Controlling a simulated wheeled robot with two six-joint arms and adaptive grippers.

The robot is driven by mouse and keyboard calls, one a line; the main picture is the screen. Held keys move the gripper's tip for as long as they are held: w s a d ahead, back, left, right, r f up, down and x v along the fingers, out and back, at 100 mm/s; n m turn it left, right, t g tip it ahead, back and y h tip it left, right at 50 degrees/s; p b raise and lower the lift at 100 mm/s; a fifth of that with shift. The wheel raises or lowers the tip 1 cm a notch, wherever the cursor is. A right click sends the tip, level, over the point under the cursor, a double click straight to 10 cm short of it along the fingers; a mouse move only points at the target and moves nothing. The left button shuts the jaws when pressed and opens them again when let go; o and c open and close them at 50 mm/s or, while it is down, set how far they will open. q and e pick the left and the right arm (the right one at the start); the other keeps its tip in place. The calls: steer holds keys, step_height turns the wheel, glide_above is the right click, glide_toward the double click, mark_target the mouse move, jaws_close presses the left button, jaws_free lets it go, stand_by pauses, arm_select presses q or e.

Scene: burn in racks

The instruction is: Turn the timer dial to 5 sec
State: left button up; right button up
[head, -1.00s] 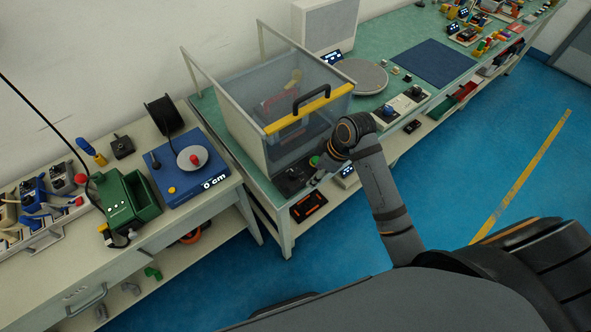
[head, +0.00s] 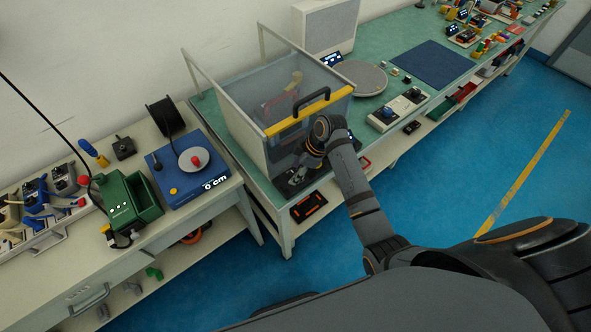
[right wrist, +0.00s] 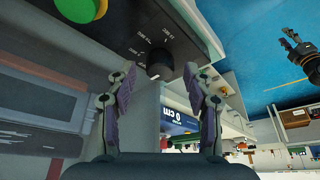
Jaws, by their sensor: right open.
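The timer dial (right wrist: 159,64) is a small black knob on a dark control panel, with white marks and lettering beside it in the right wrist view. The lettering is too small to read surely, and I cannot tell which mark the dial points at. My right gripper (right wrist: 161,77) is open, with one finger on each side of the dial; I cannot tell whether either touches it. In the head view my right gripper (head: 299,172) is over the control panel (head: 284,187) at the table's front edge and hides the dial.
A green button (right wrist: 78,8) is on the same panel. A clear-walled chamber (head: 280,150) with a yellow-edged front and black handle (head: 311,97) stands just behind my right gripper. A blue scale-like unit (head: 188,188) sits on the left bench. Blue floor lies in front.

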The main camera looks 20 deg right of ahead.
steer(key=shift+a+f, duration=0.1)
steer(key=shift+f, duration=0.25)
jaws_close()
steer(key=shift+r+m+p, duration=0.2)
steer(key=shift+m+p, duration=0.2)
steer(key=shift+p, duration=0.3)
steer(key=m+t+h+p, duration=0.1)
steer(key=m+p, duration=0.2)
steer(key=p, duration=0.1)
steer(key=m+t+p, duration=0.1)
steer(key=m+p, duration=0.2)
steer(key=p, duration=0.1)
steer(key=shift+s+a+r+h, duration=0.1)
steer(key=shift+a+h, duration=0.05)
steer(key=shift+h, duration=0.25)
steer(key=shift+f+m+h+p, duration=0.2)
steer(key=shift+m+h+p, duration=0.3)
steer(key=shift+m+p, duration=0.9)
steer(key=shift+t, duration=0.3)
jaws_free()
